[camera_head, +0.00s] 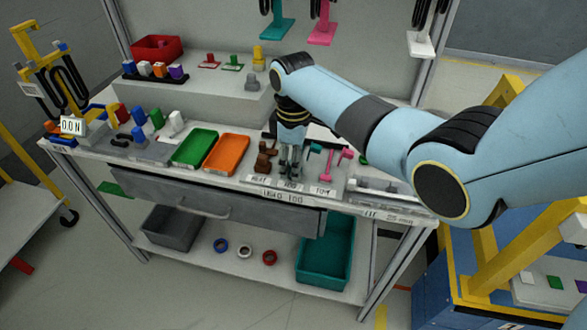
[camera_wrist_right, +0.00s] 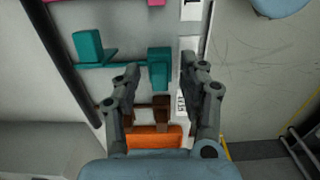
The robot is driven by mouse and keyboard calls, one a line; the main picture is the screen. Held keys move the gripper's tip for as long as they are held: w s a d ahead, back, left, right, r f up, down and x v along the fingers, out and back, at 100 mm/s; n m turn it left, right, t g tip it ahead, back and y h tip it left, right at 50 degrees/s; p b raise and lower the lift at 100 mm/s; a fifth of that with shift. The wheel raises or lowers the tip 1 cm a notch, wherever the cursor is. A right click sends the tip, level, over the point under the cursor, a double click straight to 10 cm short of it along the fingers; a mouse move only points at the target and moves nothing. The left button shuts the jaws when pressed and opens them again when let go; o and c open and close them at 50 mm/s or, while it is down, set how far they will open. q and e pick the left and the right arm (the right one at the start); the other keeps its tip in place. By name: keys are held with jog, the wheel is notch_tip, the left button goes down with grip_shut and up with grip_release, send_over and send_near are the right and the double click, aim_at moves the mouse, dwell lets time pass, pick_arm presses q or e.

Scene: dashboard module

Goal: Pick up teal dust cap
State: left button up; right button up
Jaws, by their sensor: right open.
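Teal parts stand on the white labelled board of the workbench. In the right wrist view one teal block (camera_wrist_right: 160,68) sits between the fingertips of my right gripper (camera_wrist_right: 163,78), with gaps on both sides. A second teal piece (camera_wrist_right: 88,46) with a thin bar lies to its left. I cannot tell for certain which of them is the dust cap. In the head view a teal part (camera_head: 316,148) shows just right of my right gripper (camera_head: 290,168), which points down and is open and empty. The gripper hides part of the board there. My left gripper is not in view.
Brown parts (camera_head: 264,158) and pink parts (camera_head: 338,158) stand close on either side. An orange tray (camera_head: 226,152) and a green tray (camera_head: 195,147) lie to the left. A raised grey shelf (camera_head: 200,85) stands behind.

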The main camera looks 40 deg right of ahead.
jog(key=shift+c, duration=0.4)
jog(key=c, duration=0.7)
jog(key=shift+c, duration=0.2)
jog(key=shift+r, duration=0.2)
notch_tip(320, 180, up, 4)
jog(key=shift+f, duration=0.1)
jog(key=s+r, duration=0.3)
jog(key=s, duration=0.3)
jog(key=s+d+r+p, duration=0.1)
jog(key=s+r, duration=0.2)
jog(key=s, duration=0.2)
jog(key=shift+s+r, duration=0.35)
jog(key=shift+r, duration=0.05)
